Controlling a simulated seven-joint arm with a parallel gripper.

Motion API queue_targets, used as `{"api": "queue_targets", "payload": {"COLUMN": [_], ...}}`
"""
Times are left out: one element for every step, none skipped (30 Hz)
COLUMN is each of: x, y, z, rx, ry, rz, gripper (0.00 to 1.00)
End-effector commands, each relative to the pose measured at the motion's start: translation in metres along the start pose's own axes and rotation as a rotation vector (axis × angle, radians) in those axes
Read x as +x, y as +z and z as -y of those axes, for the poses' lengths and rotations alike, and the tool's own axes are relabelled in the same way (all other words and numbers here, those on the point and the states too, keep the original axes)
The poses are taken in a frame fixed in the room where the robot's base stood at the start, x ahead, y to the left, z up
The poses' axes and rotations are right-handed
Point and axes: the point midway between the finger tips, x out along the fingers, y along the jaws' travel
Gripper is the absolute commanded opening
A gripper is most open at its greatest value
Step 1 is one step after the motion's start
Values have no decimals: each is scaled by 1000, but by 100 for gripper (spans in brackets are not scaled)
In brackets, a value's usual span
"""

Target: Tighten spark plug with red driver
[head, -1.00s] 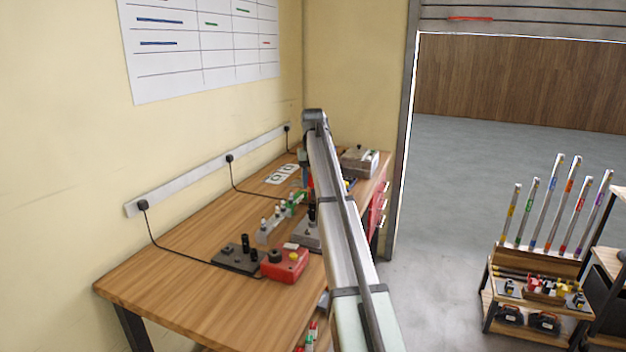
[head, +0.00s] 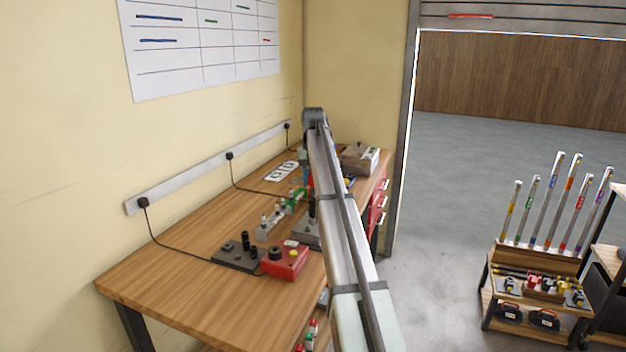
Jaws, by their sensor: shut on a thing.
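My gripper (head: 306,178) hangs at the far end of my arm over the back of the bench, small and partly hidden behind the arm. A sliver of red shows at its jaws, which I take for the red driver (head: 311,181); the jaws are shut on it. Just in front stands a row of small upright pieces, some with green parts (head: 294,199), on a grey block (head: 268,230). The spark plug cannot be picked out for sure at this size. Whether the driver touches anything is hidden.
On the wooden bench (head: 180,265) are a red box with a black knob (head: 285,262), a dark plate with black posts (head: 236,256), white cards (head: 282,171) and a grey box (head: 359,158). Cables run from the wall strip. The front left of the bench is clear.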

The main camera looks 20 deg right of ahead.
Motion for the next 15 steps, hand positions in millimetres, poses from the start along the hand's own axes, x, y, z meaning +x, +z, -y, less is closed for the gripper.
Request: {"api": "queue_targets", "payload": {"x": [0,0,0,0,0,0,0,1,1,2,2,3,4,5,6], "y": [0,0,0,0,0,0,0,0,0,0,0,0,0,0,0], "z": [0,0,0,0,0,0,0,0,0,0,0,0,0,0,0], "rx": [0,0,0,0,0,0,0,0,0,0,0,0,0,0,0], "ry": [0,0,0,0,0,0,0,0,0,0,0,0,0,0,0], "rz": [0,0,0,0,0,0,0,0,0,0,0,0,0,0,0], "gripper": [0,0,0,0,0,0,0,0,0,0,0,0,0,0,0]}}
